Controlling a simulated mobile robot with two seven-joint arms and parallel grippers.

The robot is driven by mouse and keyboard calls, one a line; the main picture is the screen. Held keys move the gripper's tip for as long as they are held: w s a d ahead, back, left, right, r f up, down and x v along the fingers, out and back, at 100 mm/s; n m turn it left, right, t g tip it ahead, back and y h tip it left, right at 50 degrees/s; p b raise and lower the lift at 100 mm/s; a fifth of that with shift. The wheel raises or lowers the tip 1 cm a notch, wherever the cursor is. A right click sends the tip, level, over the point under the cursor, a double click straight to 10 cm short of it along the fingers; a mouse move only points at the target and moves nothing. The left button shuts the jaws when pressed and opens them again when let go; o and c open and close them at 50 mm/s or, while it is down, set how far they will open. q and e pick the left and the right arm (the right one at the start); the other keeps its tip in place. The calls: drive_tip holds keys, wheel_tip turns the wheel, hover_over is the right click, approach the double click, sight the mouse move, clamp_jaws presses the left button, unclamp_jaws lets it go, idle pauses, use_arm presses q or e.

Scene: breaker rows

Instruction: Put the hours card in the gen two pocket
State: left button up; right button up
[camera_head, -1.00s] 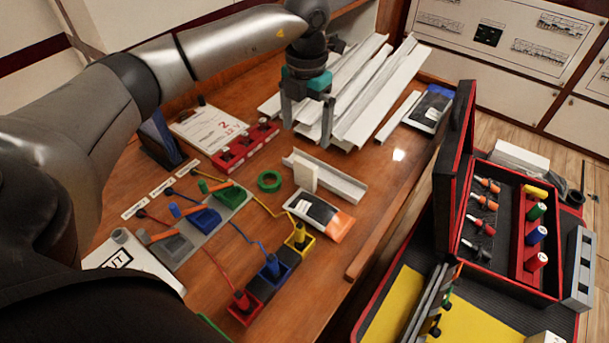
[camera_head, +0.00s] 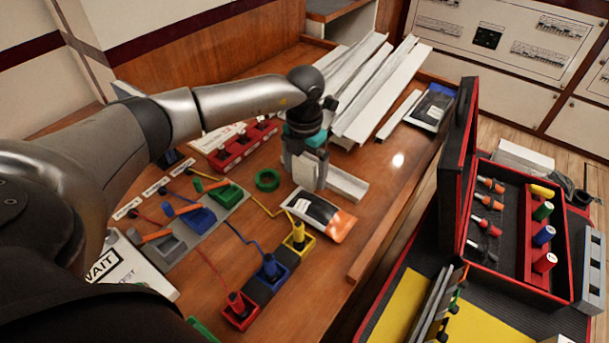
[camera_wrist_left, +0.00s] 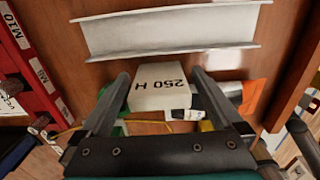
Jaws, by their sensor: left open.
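The hours card is a small white block (camera_wrist_left: 160,90) printed "250 H", upside down in the left wrist view. In the head view it shows pale (camera_head: 304,172) between the fingers. My left gripper (camera_head: 306,180) is low over the table, its fingers open on either side of the card; the left wrist view also shows the fingers (camera_wrist_left: 161,76) flanking it. A red slotted holder (camera_head: 240,148) stands behind and left, with small labels, partly covered by my arm. I cannot tell which pocket is gen two. My right gripper is not in view.
A white channel piece (camera_head: 347,184) lies just beside the gripper. A green tape ring (camera_head: 267,180) and an orange-and-white packet (camera_head: 320,214) are close by. Coloured breakers with wires stand to the left. Long white trunking (camera_head: 375,85) lies behind; an open toolbox (camera_head: 510,225) stands right.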

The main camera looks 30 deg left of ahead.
use_arm(q)
drive_tip(key=shift+f, duration=0.4)
